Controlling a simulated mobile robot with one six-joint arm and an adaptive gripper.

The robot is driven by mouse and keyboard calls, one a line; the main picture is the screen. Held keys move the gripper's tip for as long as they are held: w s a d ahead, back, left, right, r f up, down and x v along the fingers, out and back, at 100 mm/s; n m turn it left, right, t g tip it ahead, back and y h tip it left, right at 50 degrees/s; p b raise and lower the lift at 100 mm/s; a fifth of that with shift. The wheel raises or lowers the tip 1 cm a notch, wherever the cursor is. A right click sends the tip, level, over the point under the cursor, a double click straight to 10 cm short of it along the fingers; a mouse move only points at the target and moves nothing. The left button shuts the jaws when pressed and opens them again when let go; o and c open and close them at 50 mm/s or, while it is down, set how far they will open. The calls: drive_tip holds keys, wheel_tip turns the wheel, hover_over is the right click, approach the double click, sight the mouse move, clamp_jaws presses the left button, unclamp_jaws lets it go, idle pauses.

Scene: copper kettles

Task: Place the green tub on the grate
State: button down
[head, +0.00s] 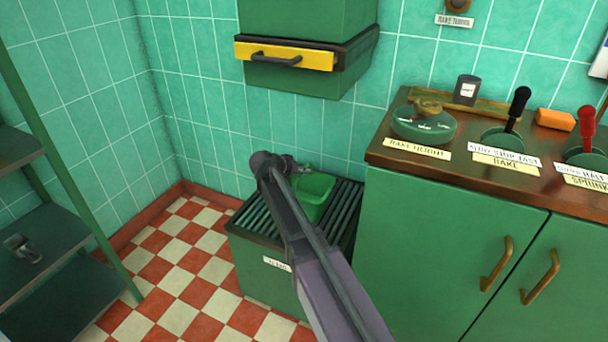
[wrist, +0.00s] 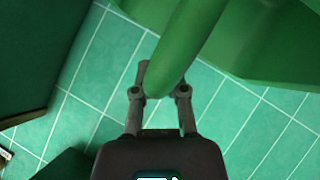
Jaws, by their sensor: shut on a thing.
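The green tub (head: 318,187) is at the grate (head: 343,208), a set of dark slats on top of a low green cabinet in the head view. My arm hides the tub's left part, and I cannot tell whether its base touches the slats. My gripper (head: 303,168) is at the tub's far left side, partly hidden by my arm. In the wrist view my gripper (wrist: 160,92) is shut on a rounded green part of the tub (wrist: 192,38), with one finger on each side.
A taller green counter (head: 440,235) with levers and a dial stands close on the right. A green wall box (head: 310,25) with a yellow drawer front hangs above the grate. A dark shelf rack (head: 45,235) stands at the left. Checkered floor (head: 190,260) lies open between.

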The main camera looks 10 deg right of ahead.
drive_tip(key=shift+f, duration=0.1)
drive_tip(key=c, duration=0.7)
unclamp_jaws()
drive_tip(key=shift+r, duration=0.25)
drive_tip(key=shift+p+v, duration=3.4)
drive_tip(key=shift+v, duration=2.55)
drive_tip(key=shift+f, duration=0.15)
